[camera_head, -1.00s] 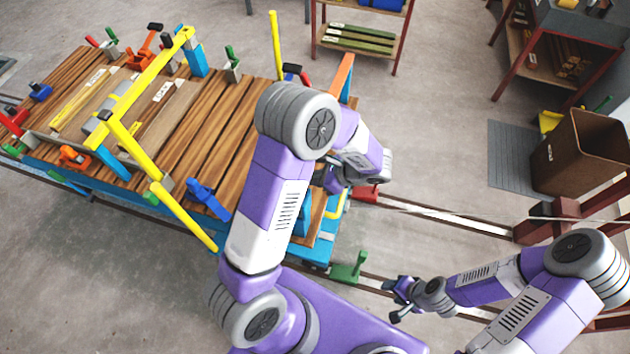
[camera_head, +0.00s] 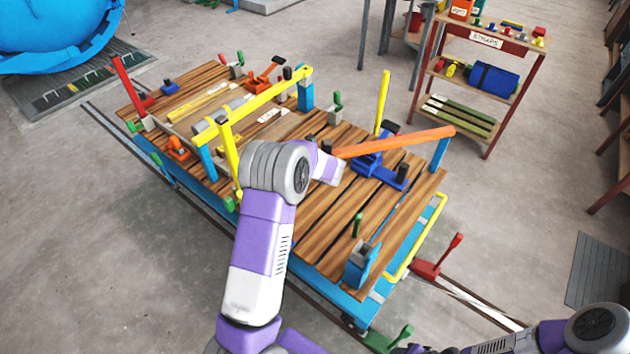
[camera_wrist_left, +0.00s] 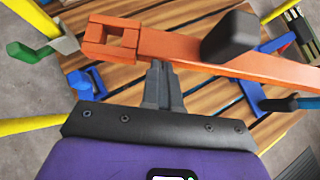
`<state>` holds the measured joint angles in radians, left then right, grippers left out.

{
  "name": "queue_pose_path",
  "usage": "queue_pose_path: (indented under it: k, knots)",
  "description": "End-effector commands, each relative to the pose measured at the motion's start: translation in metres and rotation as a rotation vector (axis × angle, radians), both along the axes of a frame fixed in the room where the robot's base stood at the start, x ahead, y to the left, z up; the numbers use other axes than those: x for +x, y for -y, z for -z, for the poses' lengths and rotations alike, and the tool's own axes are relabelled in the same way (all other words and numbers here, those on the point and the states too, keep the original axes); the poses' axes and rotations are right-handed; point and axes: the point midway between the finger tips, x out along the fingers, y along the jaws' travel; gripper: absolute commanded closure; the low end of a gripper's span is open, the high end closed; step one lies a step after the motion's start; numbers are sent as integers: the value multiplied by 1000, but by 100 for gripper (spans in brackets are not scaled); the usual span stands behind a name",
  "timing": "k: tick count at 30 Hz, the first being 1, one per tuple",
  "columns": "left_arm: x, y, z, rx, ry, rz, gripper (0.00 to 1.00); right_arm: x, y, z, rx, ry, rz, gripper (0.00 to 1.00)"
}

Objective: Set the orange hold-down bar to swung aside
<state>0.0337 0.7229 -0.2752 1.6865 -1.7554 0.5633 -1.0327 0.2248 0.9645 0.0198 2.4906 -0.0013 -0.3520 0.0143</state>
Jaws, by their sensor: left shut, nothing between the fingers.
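The orange hold-down bar (camera_head: 400,142) runs from a blue post (camera_head: 440,152) at the cart's right end, leftward over the planks. Its free end is clear of the blue forked post (camera_head: 360,266) at the near edge. In the left wrist view the bar (camera_wrist_left: 185,48) ends in a square open loop and carries a black knob (camera_wrist_left: 230,38). My left gripper (camera_wrist_left: 160,68) is shut and empty, right beside the bar near the loop; contact is unclear. In the head view my left wrist hides its fingers. My right gripper is not clearly visible at the bottom edge.
A blue clamp (camera_head: 375,167) with black handles lies under the bar. A yellow bar (camera_head: 255,105) crosses the cart farther left, and a yellow upright (camera_head: 383,100) stands behind. A strap shelf (camera_head: 480,75) stands beyond. Bare planks (camera_head: 320,225) lie near the front.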

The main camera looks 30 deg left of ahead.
Motion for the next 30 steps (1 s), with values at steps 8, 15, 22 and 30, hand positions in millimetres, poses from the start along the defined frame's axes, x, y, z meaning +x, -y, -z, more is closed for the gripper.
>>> queue_pose_path:
  k: [8, 15, 22, 30]
  knots:
    - [20, -25, -1, 4, 2, 54, 100, 0, 0, -5, 0, 0, 0, 51]
    - [22, -34, -2, 12, 0, 60, 100, 0, 0, -5, 0, 0, 0, 51]
    - [22, -34, -3, 14, 2, 57, 100, 0, 0, -5, 0, 0, 0, 51]
    - [18, -16, -2, 10, 4, 67, 100, 0, 0, 6, 0, 0, 0, 51]
